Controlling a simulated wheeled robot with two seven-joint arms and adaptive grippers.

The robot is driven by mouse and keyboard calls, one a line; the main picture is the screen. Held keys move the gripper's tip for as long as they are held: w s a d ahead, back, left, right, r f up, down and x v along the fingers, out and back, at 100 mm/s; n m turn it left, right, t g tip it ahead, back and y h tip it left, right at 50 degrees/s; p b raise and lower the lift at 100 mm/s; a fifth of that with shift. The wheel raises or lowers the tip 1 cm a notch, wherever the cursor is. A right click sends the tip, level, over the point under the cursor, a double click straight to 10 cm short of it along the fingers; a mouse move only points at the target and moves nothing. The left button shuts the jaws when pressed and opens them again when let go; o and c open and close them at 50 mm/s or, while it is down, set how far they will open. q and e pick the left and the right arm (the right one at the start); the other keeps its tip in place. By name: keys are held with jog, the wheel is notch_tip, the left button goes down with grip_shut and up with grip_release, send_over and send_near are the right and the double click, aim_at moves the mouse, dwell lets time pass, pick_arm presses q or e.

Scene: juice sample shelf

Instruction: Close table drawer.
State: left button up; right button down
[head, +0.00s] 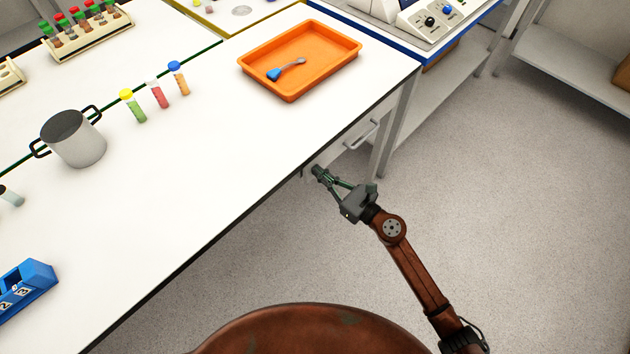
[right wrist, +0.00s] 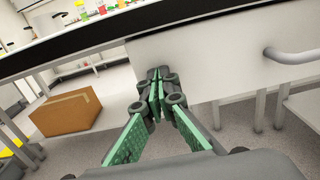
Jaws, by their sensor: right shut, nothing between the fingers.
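The table drawer's pale front (head: 340,143) shows under the white table's edge in the head view, with a bar handle (head: 361,135) on it. In the right wrist view the drawer front (right wrist: 215,55) fills the upper right, with the handle (right wrist: 291,55) at the right. My right gripper (head: 318,172) is shut and empty. Its tips (right wrist: 160,82) are at the left end of the drawer front, away from the handle. I cannot tell whether they touch it, or whether a small gap remains at the drawer. My left gripper is not in view.
The white table (head: 200,150) carries an orange tray (head: 255,82) with a blue-tipped tool, a metal pot (head: 80,145), several capped tubes and a blue block (head: 25,290). A cardboard box (right wrist: 66,112) sits on a low shelf behind. The floor (head: 500,220) on the right is clear.

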jog(key=shift+w+a, duration=0.35)
dwell(0.3)
jog(key=v, duration=1.4)
jog(key=shift+b, duration=0.3)
